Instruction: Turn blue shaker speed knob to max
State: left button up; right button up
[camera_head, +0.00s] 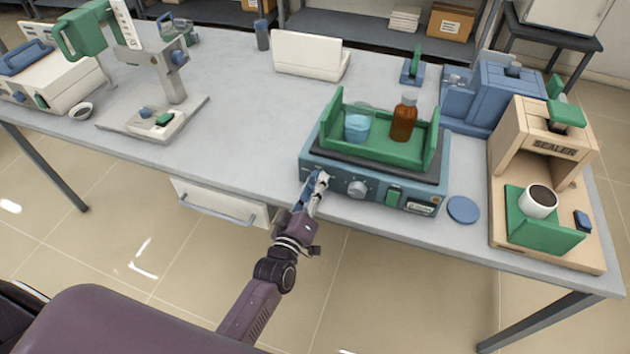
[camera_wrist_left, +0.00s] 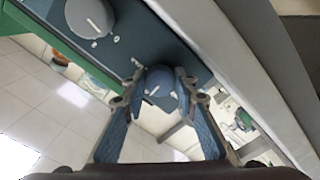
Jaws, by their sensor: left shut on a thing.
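The blue shaker (camera_head: 318,164) stands at the table's front edge, its control panel facing me. A grey knob (camera_head: 357,188) sits in the middle of the panel and also shows at the top of the left wrist view (camera_wrist_left: 90,18). My left gripper (camera_head: 318,178) is at the panel's left end. In the left wrist view its fingers (camera_wrist_left: 160,88) are shut on a round blue knob (camera_wrist_left: 158,80) with a white pointer mark. In the head view the fingers largely hide that knob. My right gripper is not in view.
A green tray (camera_head: 380,147) with a beaker (camera_head: 358,124) and a brown bottle (camera_head: 403,119) sits on the shaker. A blue disc (camera_head: 463,209) and the sealer (camera_head: 505,150) stand to the right.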

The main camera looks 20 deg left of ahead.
pick_arm(q)
jog(key=m+p, duration=0.1)
jog(key=m, duration=0.3)
jog(key=shift+m, duration=0.3)
jog(key=m, duration=0.3)
jog(key=shift+f+m+p, duration=0.1)
jog(key=shift+m+p, duration=0.2)
jog(key=shift+p, duration=0.1)
jog(key=m, duration=0.4)
jog(key=shift+a, duration=0.1)
jog(key=shift+m, duration=1.9)
jog(key=o, duration=1.1)
jog(key=shift+o, duration=0.2)
jog(key=shift+a, duration=0.1)
jog(key=s, duration=1.2)
jog(key=shift+a, duration=0.15)
